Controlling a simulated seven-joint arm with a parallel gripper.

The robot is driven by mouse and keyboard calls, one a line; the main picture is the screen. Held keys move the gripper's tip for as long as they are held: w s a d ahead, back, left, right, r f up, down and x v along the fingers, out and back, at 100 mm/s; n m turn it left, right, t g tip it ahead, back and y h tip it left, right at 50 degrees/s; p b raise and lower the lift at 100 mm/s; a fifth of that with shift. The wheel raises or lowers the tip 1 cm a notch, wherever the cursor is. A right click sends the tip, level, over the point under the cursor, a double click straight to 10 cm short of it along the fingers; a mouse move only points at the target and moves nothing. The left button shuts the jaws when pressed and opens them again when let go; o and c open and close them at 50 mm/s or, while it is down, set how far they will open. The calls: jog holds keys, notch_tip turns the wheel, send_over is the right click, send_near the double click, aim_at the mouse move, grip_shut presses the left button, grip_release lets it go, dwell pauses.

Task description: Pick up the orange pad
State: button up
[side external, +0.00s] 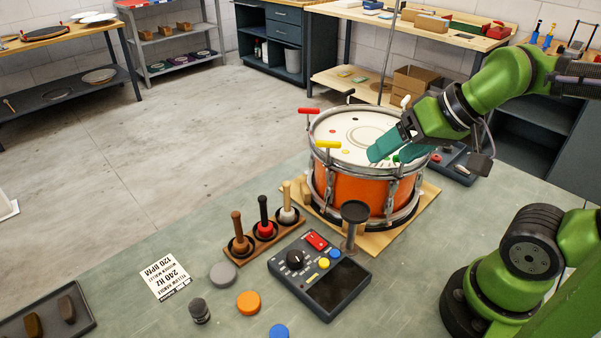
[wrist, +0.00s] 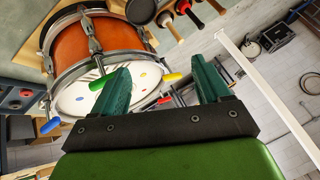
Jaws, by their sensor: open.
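The orange pad (side external: 248,302) is a small round disc lying flat on the grey-green bench, at the front in the side view. I cannot make it out in the wrist view. My gripper (side external: 385,156) is above the right part of the drum's white head in the side view, far from the pad and higher up. In the wrist view my gripper (wrist: 162,80) shows two teal fingers spread apart with nothing between them.
The orange drum (side external: 352,190) stands on a wooden board, with coloured handles on its rim. A grey pad (side external: 223,274), a blue pad (side external: 279,331) and a dark knob (side external: 199,310) lie near the orange pad. A control box (side external: 320,275) and mallet rack (side external: 264,236) stand close by.

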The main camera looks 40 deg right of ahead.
jog(key=w+a+f+n+g, duration=0.2)
jog(key=w+a, duration=0.1)
jog(key=a, duration=0.3)
jog(key=w+a+f+n+g, duration=0.2)
jog(key=a+g, duration=0.1)
jog(key=a, duration=0.3)
jog(key=n+g+h, duration=0.1)
jog(key=g+h, duration=0.1)
send_over(249, 301)
notch_tip(249, 301, down, 4)
jog(key=r, duration=0.1)
jog(key=f, duration=1.1)
jog(key=shift+s+f, duration=0.1)
jog(key=shift+s, duration=0.1)
jog(key=shift+w+f, duration=0.15)
jog(key=shift+f, duration=1.4)
jog(key=shift+w+f, duration=0.1)
jog(key=shift+f, duration=1.4)
